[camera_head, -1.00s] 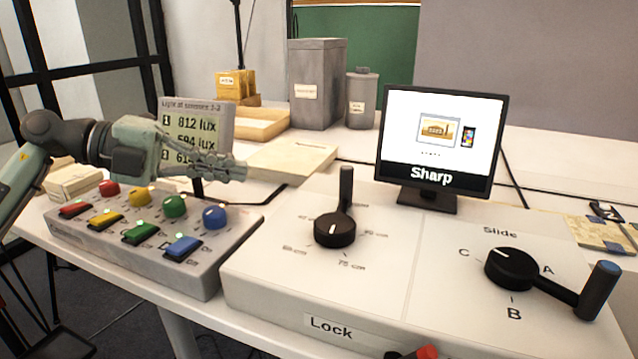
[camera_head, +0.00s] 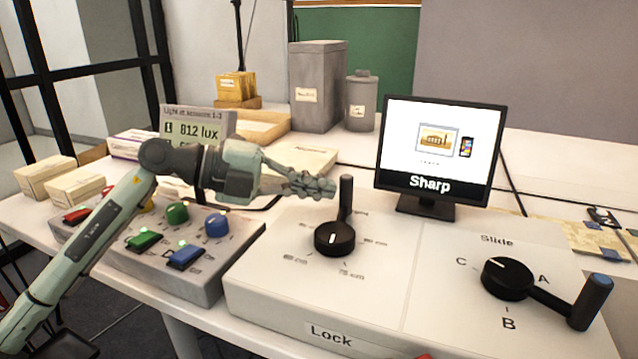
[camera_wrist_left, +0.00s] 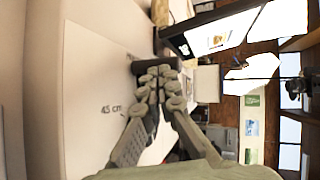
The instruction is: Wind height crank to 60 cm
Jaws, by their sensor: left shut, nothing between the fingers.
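The height crank (camera_head: 334,238) is a black round knob on the pale console. Its white mark points towards the back, and its upright black handle (camera_head: 346,198) stands at the back of the knob. Around it are printed cm labels; "75 cm" (camera_head: 351,275) is at the front, and the left one is too blurred to be sure of. A "45 cm" label (camera_wrist_left: 112,109) shows in the left wrist view. My left gripper (camera_head: 328,187) is shut and empty, its fingertips just left of the handle; whether they touch I cannot tell. My right gripper is out of view.
A second black crank (camera_head: 508,278), "Slide", with letters A, B, C is on the right. A monitor (camera_head: 437,150) reading "Sharp" stands behind. A box with coloured buttons (camera_head: 190,275) lies under my left arm. A lux display (camera_head: 197,125) stands behind it.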

